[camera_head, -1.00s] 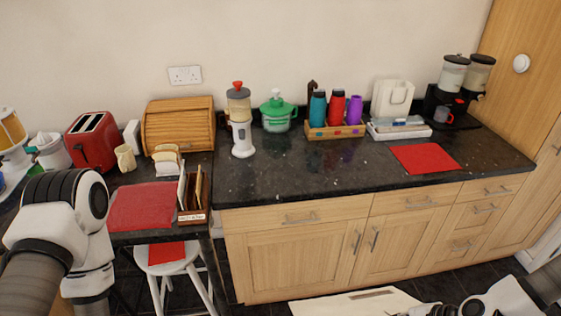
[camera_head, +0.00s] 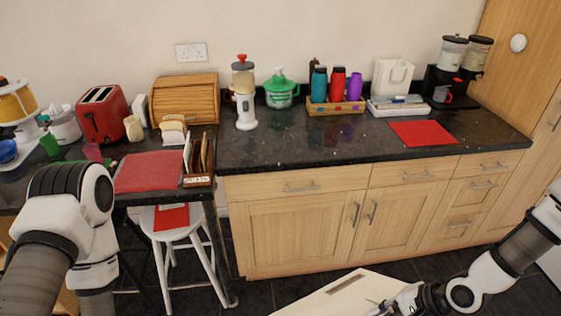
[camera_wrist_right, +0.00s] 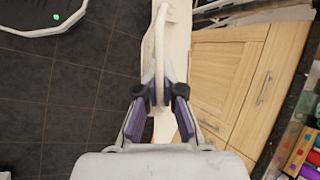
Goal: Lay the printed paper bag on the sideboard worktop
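A cream paper bag (camera_head: 335,297) shows at the bottom of the head view, in front of the base cabinets and below worktop level. It has a dark slot or printed mark on its upper face; the rest is cut off. In the right wrist view my right gripper (camera_wrist_right: 161,98) is shut on the cream handle of the bag (camera_wrist_right: 177,40). The sideboard worktop (camera_head: 290,143) is dark speckled stone, beyond and above the bag. My left arm is at the lower left, with its gripper out of view.
A red mat (camera_head: 423,133) lies at the worktop's right. A blender (camera_head: 244,105), green-lidded pot (camera_head: 281,94), bottle crate (camera_head: 335,107) and dispensers (camera_head: 445,85) line the back. The front middle is bare. A white stool (camera_head: 172,232) stands at left.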

